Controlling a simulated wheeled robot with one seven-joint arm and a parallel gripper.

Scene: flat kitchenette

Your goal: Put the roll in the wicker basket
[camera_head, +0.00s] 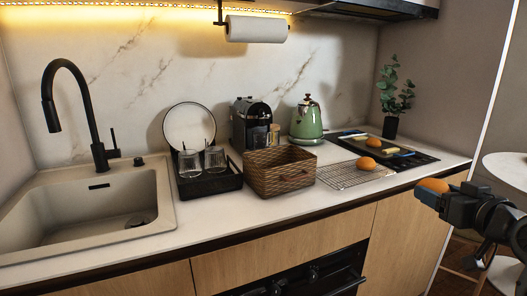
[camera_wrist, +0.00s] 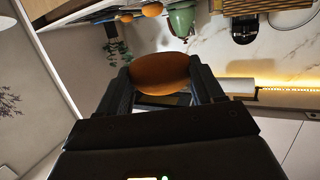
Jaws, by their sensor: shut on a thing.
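My gripper (camera_head: 426,194) is at the right of the head view, in front of the counter's right end. It is shut on an orange-brown roll (camera_head: 434,185), which also shows between the fingers in the wrist view (camera_wrist: 160,73). The wicker basket (camera_head: 280,172) stands open-topped on the counter, well to the left of my gripper and apart from it. Its inside is mostly hidden by its front wall. Two similar rolls are on the counter: one on the wire rack (camera_head: 366,163) and one farther back (camera_head: 373,142).
A wire cooling rack (camera_head: 345,176) lies right of the basket. A black dish tray (camera_head: 208,184) with glasses stands left of it. Behind are a coffee machine (camera_head: 250,122) and a green kettle (camera_head: 306,122). A plant (camera_head: 392,100) stands at the back right. A sink (camera_head: 90,215) is at left.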

